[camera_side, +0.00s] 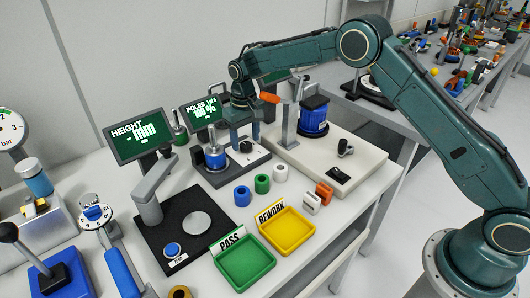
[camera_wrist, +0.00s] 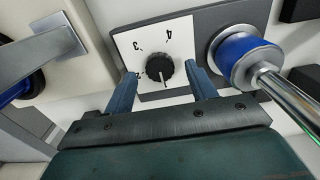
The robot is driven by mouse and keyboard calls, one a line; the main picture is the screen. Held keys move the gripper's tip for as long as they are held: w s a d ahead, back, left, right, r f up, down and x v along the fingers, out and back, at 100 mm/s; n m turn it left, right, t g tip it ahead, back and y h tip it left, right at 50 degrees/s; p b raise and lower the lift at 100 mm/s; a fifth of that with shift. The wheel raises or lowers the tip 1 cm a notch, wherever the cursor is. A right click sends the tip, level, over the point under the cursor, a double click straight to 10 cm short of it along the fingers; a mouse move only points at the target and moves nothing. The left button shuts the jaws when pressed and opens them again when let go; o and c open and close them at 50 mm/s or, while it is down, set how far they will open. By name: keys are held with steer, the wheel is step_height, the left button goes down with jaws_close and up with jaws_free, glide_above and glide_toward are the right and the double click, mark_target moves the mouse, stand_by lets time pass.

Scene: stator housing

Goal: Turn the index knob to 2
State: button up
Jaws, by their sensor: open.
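The index knob (camera_wrist: 158,73) is black and round, on a white plate (camera_wrist: 178,25) marked with digits; 4, 3 and 2 show. A pale line on the knob points toward the bottom of the wrist view, away from 4 and a little off the 2 (camera_wrist: 143,75). My gripper (camera_wrist: 161,75) is open, with one blue finger on either side of the knob and gaps between. In the side view the knob (camera_side: 246,147) sits on the grey base (camera_side: 225,175), below the fingers of my gripper (camera_side: 245,137). Whether the fingertips reach knob height is unclear.
A blue part on a metal shaft (camera_wrist: 245,58) stands close to the right finger. It is the blue cylinder (camera_side: 215,158) on the same base in the side view. A POLES display (camera_side: 203,110) stands behind, and several coloured rings (camera_side: 262,184) lie in front.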

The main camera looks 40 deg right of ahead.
steer(key=shift+f, duration=0.65)
steer(key=shift+c, duration=0.3)
steer(key=c, duration=0.9)
steer(key=shift+m, duration=0.3)
steer(key=m, duration=0.6)
steer(key=shift+r, duration=0.1)
steer(key=m, duration=0.3)
steer(key=shift+m, duration=2.1)
